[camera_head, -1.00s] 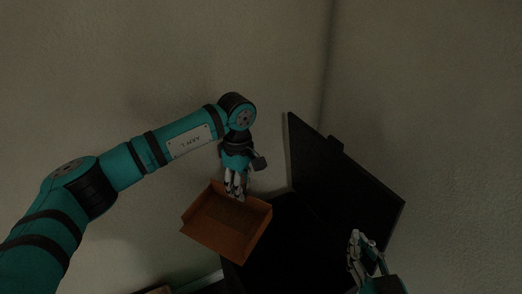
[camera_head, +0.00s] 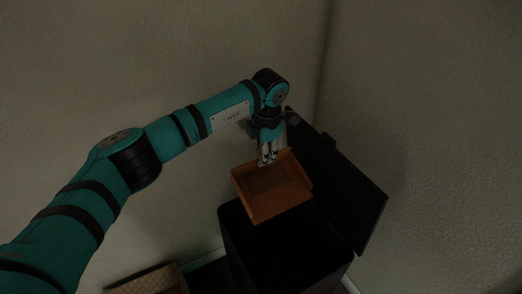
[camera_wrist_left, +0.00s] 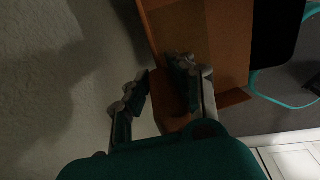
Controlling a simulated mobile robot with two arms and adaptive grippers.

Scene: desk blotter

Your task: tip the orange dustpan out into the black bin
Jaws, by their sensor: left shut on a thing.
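The orange dustpan (camera_head: 284,197) hangs over the back left part of the black bin (camera_head: 236,240), tilted, its tray facing my head camera. A darker patch shows inside the tray; I cannot tell if it is dirt or shadow. The bin's lid (camera_head: 350,200) stands open at the right, and its inside is too dark to read. My left gripper (camera_head: 267,159) is shut on the dustpan's handle at its upper edge. In the left wrist view the fingers (camera_wrist_left: 160,92) flank the handle, with the tray (camera_wrist_left: 225,35) beyond. My right gripper is out of view.
Pale walls (camera_head: 430,110) meet in a corner behind the bin. A tan patterned box (camera_head: 148,281) stands on the floor at the lower left. A thin teal curve (camera_wrist_left: 262,92) of unclear origin shows in the left wrist view.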

